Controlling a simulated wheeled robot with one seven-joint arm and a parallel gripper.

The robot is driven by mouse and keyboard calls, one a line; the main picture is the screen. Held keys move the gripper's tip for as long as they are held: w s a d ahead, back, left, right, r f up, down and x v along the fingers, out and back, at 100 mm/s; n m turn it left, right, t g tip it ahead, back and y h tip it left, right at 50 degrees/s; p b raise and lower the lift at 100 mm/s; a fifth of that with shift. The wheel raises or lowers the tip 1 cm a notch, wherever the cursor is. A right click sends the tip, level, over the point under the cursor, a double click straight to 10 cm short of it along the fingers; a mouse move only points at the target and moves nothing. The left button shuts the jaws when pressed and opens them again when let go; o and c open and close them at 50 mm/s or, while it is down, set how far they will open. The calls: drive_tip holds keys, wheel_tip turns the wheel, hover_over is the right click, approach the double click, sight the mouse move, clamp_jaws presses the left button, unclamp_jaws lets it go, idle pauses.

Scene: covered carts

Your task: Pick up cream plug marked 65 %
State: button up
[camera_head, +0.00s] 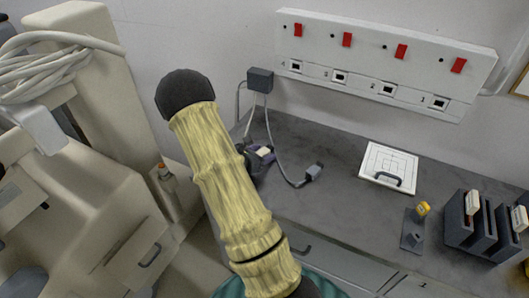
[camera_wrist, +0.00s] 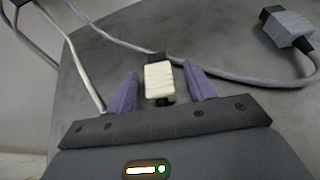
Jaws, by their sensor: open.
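The cream plug (camera_wrist: 159,80) shows in the wrist view as a small cream block with dark parts at its far and near ends. No 65 % mark is readable on it. My gripper (camera_wrist: 160,72) has its two purple fingers open, one on each side of the plug, with a visible gap on both sides. In the head view my gripper (camera_head: 256,160) is low over the grey top, partly hidden behind my arm. The cream plug (camera_head: 264,151) shows there as a small pale patch at the fingers.
A grey connector (camera_head: 314,172) on a cable lies to the right; it also shows in the wrist view (camera_wrist: 290,30). A dark box (camera_head: 260,79) hangs on the wall with cables. A white board (camera_head: 389,165), a small stand (camera_head: 412,232) and a dark rack (camera_head: 484,226) are further right.

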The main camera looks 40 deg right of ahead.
sight(261, 153)
drive_tip(key=shift+w, duration=0.1)
drive_tip(key=shift+c, duration=0.2)
drive_tip(key=c, duration=1)
wheel_tip(261, 153, up, 10)
drive_tip(key=shift+r, duration=0.1)
idle(0.6)
